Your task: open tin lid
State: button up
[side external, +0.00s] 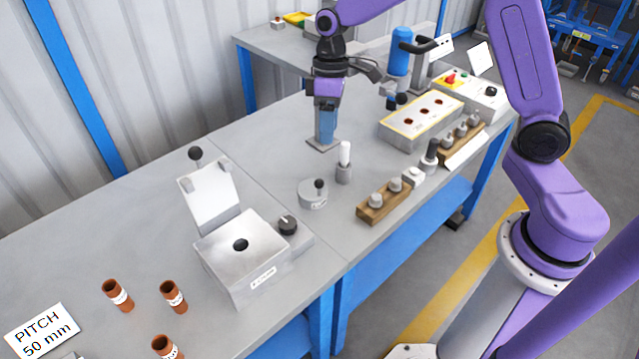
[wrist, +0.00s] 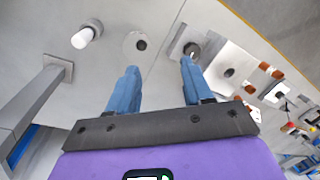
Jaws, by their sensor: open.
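The tin (side external: 313,194) is a low, round grey can on the bench with its lid on. A small dark knob stands up from the lid. In the wrist view the tin (wrist: 132,48) shows from above, just beyond my fingertips and nearer the left finger. My gripper (side external: 327,138) points down, above and behind the tin in the side view, apart from it. Its two blue fingers (wrist: 158,68) are spread wide with nothing between them.
A white-topped cylinder (side external: 344,160) stands near the tin. A post on a square plate (side external: 322,146) is behind my fingers. A silver box (side external: 243,262) with a raised lid stands left, beside a black dial (side external: 288,225). A wooden rack (side external: 384,201) is right.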

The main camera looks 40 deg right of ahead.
send_over(320, 180)
jog(key=w+d, duration=0.2)
jog(key=d, duration=0.1)
notch_tip(320, 180, down, 2)
jog(key=shift+m, duration=0.4)
jog(key=a+f, duration=0.1)
jog(key=f, duration=0.4)
jog(key=s+a+f, duration=0.1)
jog(key=f, duration=0.5)
jog(key=s+a+f, duration=0.1)
jog(key=f, duration=0.5)
jog(key=shift+a+f, duration=0.1)
grip_shut()
